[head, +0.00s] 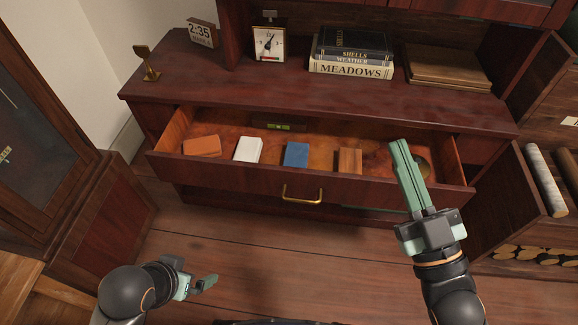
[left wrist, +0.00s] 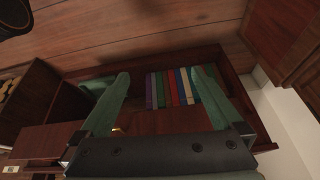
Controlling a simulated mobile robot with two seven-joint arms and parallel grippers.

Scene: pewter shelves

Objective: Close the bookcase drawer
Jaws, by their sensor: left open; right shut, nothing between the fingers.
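The bookcase drawer (head: 330,186) is pulled out of the dark red wooden bookcase (head: 300,92) in the head view. Its front carries a brass handle (head: 302,193). Inside lie an orange-brown item (head: 202,146), a white box (head: 248,150), a blue item (head: 296,154), a wooden block (head: 349,161) and a green level (head: 278,126) at the back. My right gripper (head: 399,146) is shut and empty, its fingers overlapping the drawer's right end; contact cannot be told. My left gripper (head: 205,283) is open and low in front of the drawer, apart from it. Its fingers also show in the left wrist view (left wrist: 165,88).
A glass-door cabinet (head: 40,150) stands at left, shelves with rolls (head: 545,180) at right. The floor (head: 260,245) in front is clear.

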